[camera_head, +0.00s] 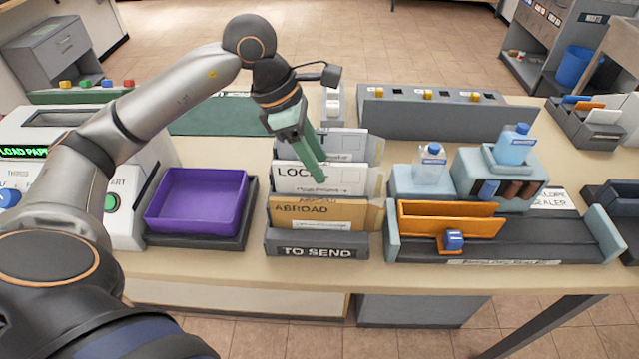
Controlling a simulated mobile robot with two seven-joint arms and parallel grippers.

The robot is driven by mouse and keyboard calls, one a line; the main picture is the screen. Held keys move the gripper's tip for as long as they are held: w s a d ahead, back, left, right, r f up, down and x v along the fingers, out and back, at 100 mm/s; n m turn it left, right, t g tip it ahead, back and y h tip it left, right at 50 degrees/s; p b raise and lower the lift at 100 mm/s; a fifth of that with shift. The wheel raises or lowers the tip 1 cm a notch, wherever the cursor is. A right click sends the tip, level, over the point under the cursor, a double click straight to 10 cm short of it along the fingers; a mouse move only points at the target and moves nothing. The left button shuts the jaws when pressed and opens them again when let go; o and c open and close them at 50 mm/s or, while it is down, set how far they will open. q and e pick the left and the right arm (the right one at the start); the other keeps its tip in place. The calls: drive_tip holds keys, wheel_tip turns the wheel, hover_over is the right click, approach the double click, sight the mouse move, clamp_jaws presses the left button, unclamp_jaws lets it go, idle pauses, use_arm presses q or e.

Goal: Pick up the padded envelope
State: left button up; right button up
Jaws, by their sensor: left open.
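My left gripper (318,168) has green fingers that point down over the file rack marked TO SEND (318,245). It is open, and its fingertips are in front of or just over the white LOCAL divider (296,178); the exact gap cannot be told. Behind the front panel stands a tan piece marked ABROAD (300,211), with tan and white envelope edges (372,190) sticking out to the right. I cannot tell for sure which of these is the padded envelope. My right gripper is not in view.
A purple tray (198,228) stands left of the rack. To the right is the envelope sealer (540,243) with an orange piece (420,224) and two bottles, one of them blue-filled (514,147). A grey unit with yellow switches (440,118) stands behind.

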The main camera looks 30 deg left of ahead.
use_arm(q)
drive_tip(key=shift+f+b, duration=0.25)
drive_tip(key=shift+b, duration=0.05)
idle(0.4)
clamp_jaws()
idle(0.4)
idle(1.1)
